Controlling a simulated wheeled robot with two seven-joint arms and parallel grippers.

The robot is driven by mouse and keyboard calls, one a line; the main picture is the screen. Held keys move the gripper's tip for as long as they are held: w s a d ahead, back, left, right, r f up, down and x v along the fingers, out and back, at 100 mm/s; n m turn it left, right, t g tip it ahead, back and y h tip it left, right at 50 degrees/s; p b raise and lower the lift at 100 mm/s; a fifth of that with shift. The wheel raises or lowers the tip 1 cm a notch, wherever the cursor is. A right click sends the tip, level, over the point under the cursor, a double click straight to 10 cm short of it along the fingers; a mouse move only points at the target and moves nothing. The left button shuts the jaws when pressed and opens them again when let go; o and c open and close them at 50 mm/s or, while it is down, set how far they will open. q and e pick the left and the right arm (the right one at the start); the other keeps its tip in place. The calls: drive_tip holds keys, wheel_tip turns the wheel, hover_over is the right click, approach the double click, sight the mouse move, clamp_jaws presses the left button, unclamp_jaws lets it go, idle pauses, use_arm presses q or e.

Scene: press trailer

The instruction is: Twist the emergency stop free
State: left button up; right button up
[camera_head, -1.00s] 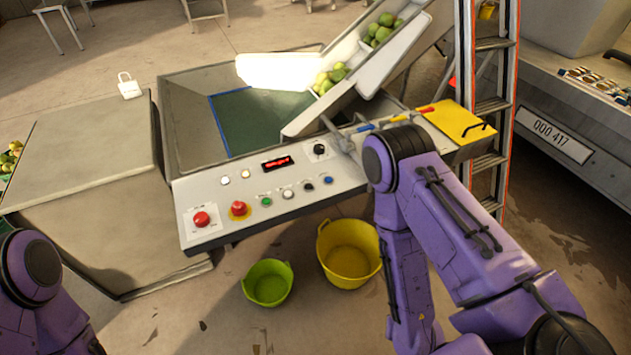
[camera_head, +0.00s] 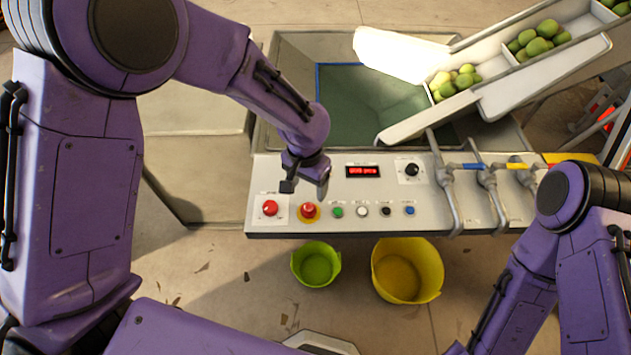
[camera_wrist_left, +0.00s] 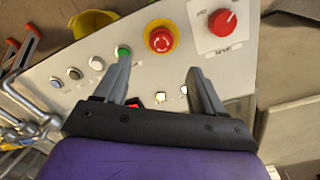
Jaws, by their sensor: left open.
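The emergency stop (camera_head: 308,209) is a red mushroom button on a yellow collar, on the front left of the light grey control panel (camera_head: 330,226). It also shows in the left wrist view (camera_wrist_left: 160,39), beyond the fingertips. My left gripper (camera_head: 305,187) hangs over the panel just behind the button, its fingers apart and empty. In the left wrist view the open fingers (camera_wrist_left: 157,70) point toward the button, which lies roughly ahead of the gap and is not touched. My right arm is at the right; its gripper is out of view.
A red knob (camera_head: 270,208) on a white plate sits left of the stop. A green button (camera_head: 338,212) and several others run to its right. A red display (camera_head: 363,171) is behind them. Pipes with coloured handles (camera_head: 487,178) stand at the right. Green (camera_head: 316,264) and yellow (camera_head: 407,270) buckets stand below.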

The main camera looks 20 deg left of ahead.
use_arm(q)
hover_over(308, 207)
drive_tip(key=f, duration=0.4)
drive_tip(key=shift+s+f+p, duration=0.25)
drive_tip(key=shift+p, duration=0.1)
drive_tip(key=f, duration=0.4)
drive_tip(key=shift+w+f, duration=0.3)
drive_tip(key=shift+f, duration=0.35)
drive_tip(key=shift+s, duration=0.15)
drive_tip(key=c, duration=1.1)
drive_tip(key=shift+o, duration=0.2)
